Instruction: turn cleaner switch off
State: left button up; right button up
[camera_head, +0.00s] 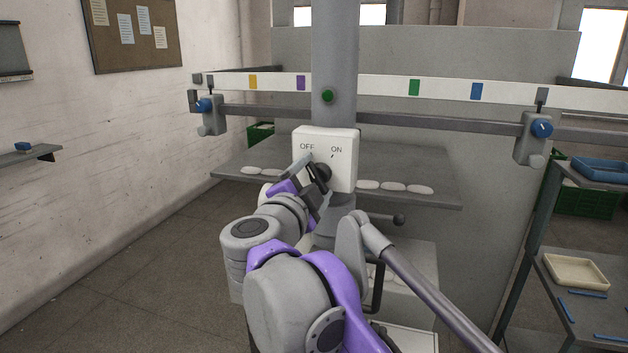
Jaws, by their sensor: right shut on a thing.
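The cleaner switch is a white box (343,160) marked OFF on the left and ON on the right, fixed on the grey column in the middle. A dark round knob (323,173) sits low on its face, partly hidden by my gripper. My right gripper (315,172) is at the front of the box, shut on the knob. The knob's pointer is hard to make out; a small dark mark shows just below ON. My left gripper is not in view.
A grey shelf (425,185) with several white pieces lies behind the switch. A rail with blue-knobbed clamps (541,129) crosses above. A rack with a cream tray (577,271) stands at right.

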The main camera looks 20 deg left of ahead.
jog(key=o, duration=1.2)
jog(key=shift+s, duration=0.15)
jog(key=s, duration=0.5)
jog(key=s+b, duration=0.1)
jog(key=s, duration=0.4)
jog(key=shift+s+a, duration=0.2)
jog(key=shift+s, duration=0.1)
